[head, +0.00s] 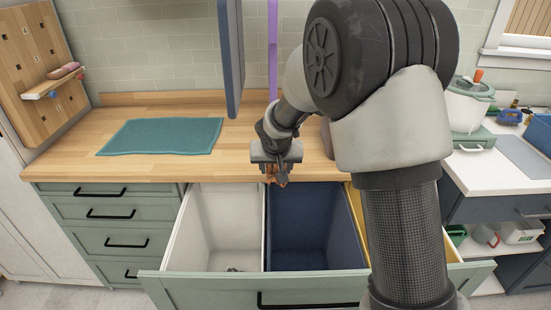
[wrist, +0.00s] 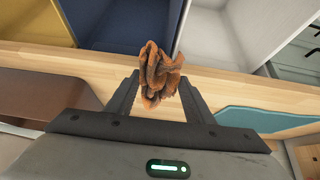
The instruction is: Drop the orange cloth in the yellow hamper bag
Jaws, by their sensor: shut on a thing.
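The orange cloth (wrist: 160,74) is crumpled and pinched between the fingers of my gripper (wrist: 156,92). In the head view the gripper (head: 277,172) points down at the counter's front edge, above the back of the open drawer, near the line between the white and blue bins. Only a little of the cloth (head: 279,179) shows there below the fingers. The yellow hamper bag (head: 357,217) is the right bin of the drawer, mostly hidden behind my arm. In the wrist view its yellow inside (wrist: 18,22) shows at the upper left.
The blue bin (head: 315,225) is in the middle and the white bin (head: 217,225) on the left, with something small at its bottom. A teal towel (head: 162,136) lies flat on the wooden counter (head: 75,160). A blue panel (head: 229,60) and a purple strip (head: 272,50) stand behind my gripper.

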